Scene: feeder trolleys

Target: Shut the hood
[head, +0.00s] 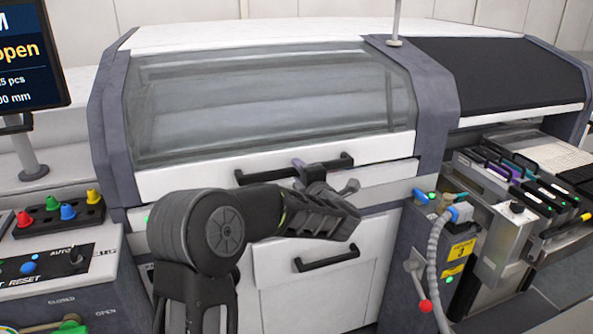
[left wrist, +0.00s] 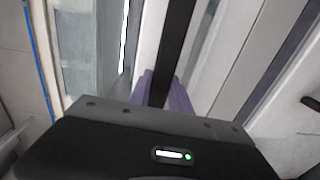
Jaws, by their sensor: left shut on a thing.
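The hood (head: 270,100) is a clear, tinted window with a white lower frame and a black bar handle (head: 335,162). It lies low over the front of the machine; I cannot tell whether a small gap is left under its lower edge. My left gripper (head: 304,168) reaches up to the handle and is shut on it. In the left wrist view the purple fingers (left wrist: 181,98) sit on both sides of the black handle bar (left wrist: 176,50). My forearm and wrist hide part of the handle and the panel below. My right gripper is not in view.
A screen (head: 30,60) at the left reads "open". A control box (head: 60,270) with knobs stands below it. A lower drawer has its own black handle (head: 327,258). At the right are a grey feeder trolley (head: 440,260) with a hose and several feeders (head: 520,180).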

